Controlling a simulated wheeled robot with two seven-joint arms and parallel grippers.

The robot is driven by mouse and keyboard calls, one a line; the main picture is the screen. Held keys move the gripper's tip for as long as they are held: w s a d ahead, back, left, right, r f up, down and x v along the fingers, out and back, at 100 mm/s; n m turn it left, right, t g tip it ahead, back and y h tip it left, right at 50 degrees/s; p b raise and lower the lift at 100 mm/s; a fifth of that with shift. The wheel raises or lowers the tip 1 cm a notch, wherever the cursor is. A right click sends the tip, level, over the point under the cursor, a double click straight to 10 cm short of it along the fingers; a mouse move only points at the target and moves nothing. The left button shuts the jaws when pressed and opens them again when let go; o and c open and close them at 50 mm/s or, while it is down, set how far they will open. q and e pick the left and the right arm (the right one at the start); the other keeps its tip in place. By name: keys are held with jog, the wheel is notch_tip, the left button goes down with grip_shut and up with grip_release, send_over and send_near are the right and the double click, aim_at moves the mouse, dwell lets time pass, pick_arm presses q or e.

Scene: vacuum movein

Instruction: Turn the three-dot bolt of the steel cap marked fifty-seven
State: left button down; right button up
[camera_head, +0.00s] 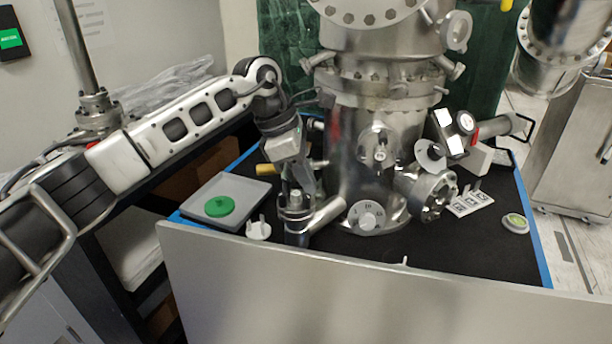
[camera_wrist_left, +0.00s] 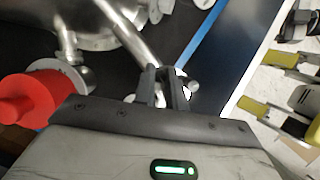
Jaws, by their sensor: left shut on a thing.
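My left gripper (camera_head: 303,184) reaches down from the left onto a small steel fitting (camera_head: 297,212) at the front left of the steel chamber (camera_head: 352,150). In the left wrist view its two dark fingers (camera_wrist_left: 167,84) are close together beside a steel tube (camera_wrist_left: 130,34). The gripper is shut on a small part, mostly hidden between the fingers. A small bright metal end (camera_wrist_left: 191,88) shows beside the fingertips. I cannot read a fifty-seven or make out three dots on any cap. My right gripper does not show.
A grey tray (camera_head: 243,190) with a green disc (camera_head: 219,206) lies left of the fitting. A white stand (camera_head: 258,230) and marked dial (camera_head: 367,217) are near. Steel ports crowd the right. A red knob (camera_wrist_left: 35,96) is left in the wrist view. The front mat is mostly clear.

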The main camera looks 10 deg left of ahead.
pick_arm(q)
jog(key=shift+r, duration=0.1)
jog(key=c, duration=1.4)
grip_release()
jog(key=shift+c, duration=0.2)
jog(key=v, duration=1.2)
